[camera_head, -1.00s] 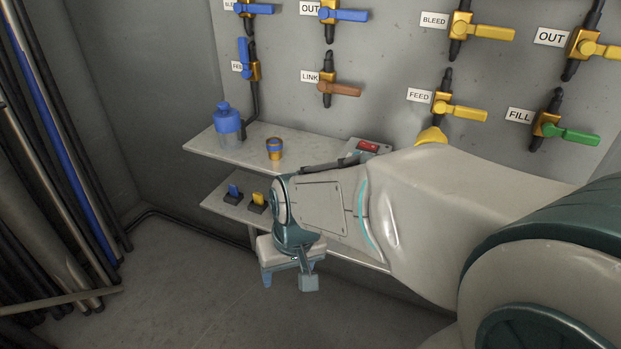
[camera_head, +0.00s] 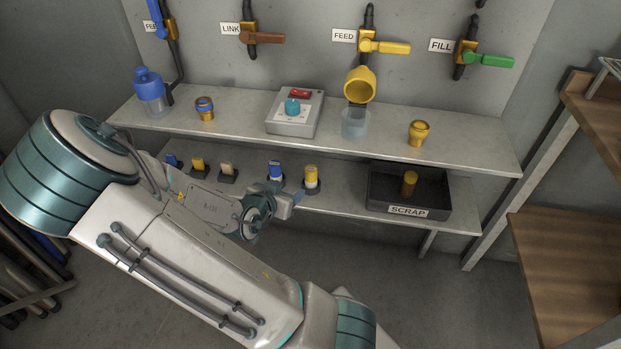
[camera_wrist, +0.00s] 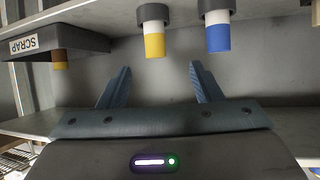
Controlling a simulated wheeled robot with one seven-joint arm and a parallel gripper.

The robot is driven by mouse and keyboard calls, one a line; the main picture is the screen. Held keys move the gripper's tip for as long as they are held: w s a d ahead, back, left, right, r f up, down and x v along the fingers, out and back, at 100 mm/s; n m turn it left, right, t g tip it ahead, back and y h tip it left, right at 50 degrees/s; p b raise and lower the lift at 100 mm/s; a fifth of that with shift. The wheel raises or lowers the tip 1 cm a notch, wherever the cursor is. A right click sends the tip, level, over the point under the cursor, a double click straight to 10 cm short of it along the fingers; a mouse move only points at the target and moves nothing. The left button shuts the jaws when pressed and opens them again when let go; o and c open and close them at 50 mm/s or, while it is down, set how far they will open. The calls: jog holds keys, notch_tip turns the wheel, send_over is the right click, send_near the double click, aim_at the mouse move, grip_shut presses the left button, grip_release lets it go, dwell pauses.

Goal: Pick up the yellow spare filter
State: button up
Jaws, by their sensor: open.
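The yellow spare filter (camera_head: 311,177) stands upright in a dark holder on the lower shelf, with a yellow upper part and a white lower part. A blue and white filter (camera_head: 276,171) stands in a similar holder just to its left. My gripper (camera_head: 291,198) is at the shelf's front edge, before the two filters. In the wrist view, which shows the shelf upside down, my open gripper (camera_wrist: 160,68) has nothing between its fingers. The yellow filter (camera_wrist: 154,43) is ahead, roughly between the fingertips and apart from them; the blue one (camera_wrist: 217,36) is to its right.
A black SCRAP tray (camera_head: 445,205) with a brown-yellow cylinder (camera_head: 409,184) is right of the yellow filter. The upper shelf (camera_head: 235,122) overhangs the lower one. Small yellow (camera_head: 198,165) and beige (camera_head: 227,172) pieces are to the left.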

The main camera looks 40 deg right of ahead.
aim_at(310, 170)
jog(key=shift+h, duration=0.7)
jog(key=b+x, duration=0.1)
jog(key=x, duration=0.2)
jog(key=r+b+x, duration=0.1)
jog(key=x, duration=0.2)
jog(key=b+x, duration=0.1)
jog(key=x, duration=0.2)
jog(key=shift+d+r+b, duration=0.2)
jog(key=shift+d+b, duration=0.05)
jog(key=shift+b, duration=0.05)
jog(key=b+x, duration=0.2)
jog(key=x, duration=0.2)
jog(key=shift+s+f, duration=0.1)
jog(key=shift+s, duration=0.1)
jog(key=shift+w+d+f, duration=0.1)
jog(key=shift+w+d, duration=0.2)
jog(key=shift+d, duration=0.25)
jog(key=c, duration=1.1)
